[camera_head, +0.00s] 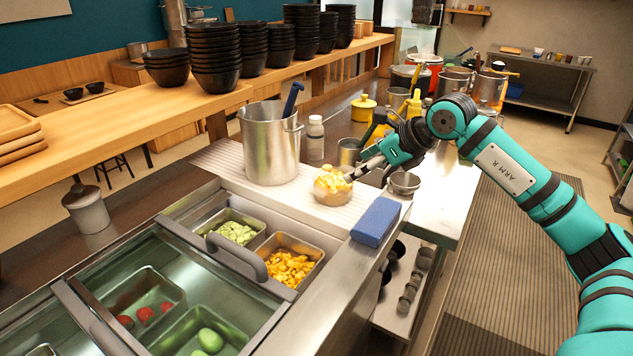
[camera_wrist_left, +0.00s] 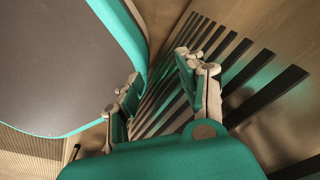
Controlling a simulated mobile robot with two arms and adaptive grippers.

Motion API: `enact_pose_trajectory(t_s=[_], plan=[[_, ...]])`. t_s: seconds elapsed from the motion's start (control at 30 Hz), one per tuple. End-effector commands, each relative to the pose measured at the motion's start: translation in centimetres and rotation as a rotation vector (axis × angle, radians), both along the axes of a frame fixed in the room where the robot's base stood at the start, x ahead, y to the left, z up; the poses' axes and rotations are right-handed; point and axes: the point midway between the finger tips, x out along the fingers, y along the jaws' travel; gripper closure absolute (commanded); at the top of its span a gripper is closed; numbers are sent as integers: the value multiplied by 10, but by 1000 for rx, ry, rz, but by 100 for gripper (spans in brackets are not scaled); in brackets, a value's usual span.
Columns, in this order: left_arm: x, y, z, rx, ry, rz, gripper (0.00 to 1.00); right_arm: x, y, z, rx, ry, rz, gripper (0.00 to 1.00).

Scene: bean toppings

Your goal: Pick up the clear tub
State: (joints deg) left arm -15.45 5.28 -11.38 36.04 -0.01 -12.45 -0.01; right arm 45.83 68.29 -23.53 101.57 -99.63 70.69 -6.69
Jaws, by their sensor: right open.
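The clear tub (camera_head: 331,192) stands on the ribbed light mat in the head view, filled with yellow-orange pieces. My right gripper (camera_head: 354,174) comes in from the right, tilted down, with its fingertips at the tub's right rim. It is open; whether a finger touches the tub or reaches inside it, I cannot tell. My left gripper (camera_wrist_left: 158,68) shows only in the left wrist view. Its two fingers are apart with nothing between them, away from the tub.
A tall metal pot (camera_head: 270,150) stands left of the tub, and a white-capped jar (camera_head: 315,138) behind it. A blue block (camera_head: 375,222) lies in front, right. A small metal bowl (camera_head: 404,183) is close under my right wrist. Sunken topping pans (camera_head: 300,244) are at front left.

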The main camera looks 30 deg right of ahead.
Motion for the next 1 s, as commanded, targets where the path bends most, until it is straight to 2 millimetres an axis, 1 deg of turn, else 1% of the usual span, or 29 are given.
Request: enact_pose_trajectory(t_s=[0.03,0.1,0.17,0.3,0.4,0.47,0.53,0.7,0.8,0.87,1.0], plan=[[0,1,1,1,1,0,60,1,-3,-2,-9,6,-6,32],[-6,1,3,2,9,0,60,6,-1,-7,-11,10,-6,32],[-17,0,5,1,22,0,60,13,3,-15,-10,9,-5,32],[-45,-9,10,-9,65,4,60,34,13,-36,-6,9,-3,32],[-55,-15,14,-15,78,4,60,48,19,-52,-6,9,-5,32],[-54,-16,17,-17,77,3,60,55,22,-60,-7,9,-3,32],[-49,-16,19,-17,70,3,60,63,25,-69,-6,8,-5,32],[-25,-13,22,-15,35,1,60,73,28,-81,-9,6,-4,32],[-16,-12,24,-14,20,1,60,77,31,-85,-7,6,-4,32],[-16,-11,25,-14,19,2,60,81,32,-90,-6,8,-6,32],[-21,-10,30,-12,27,3,60,96,40,-106,-6,8,-5,32]])
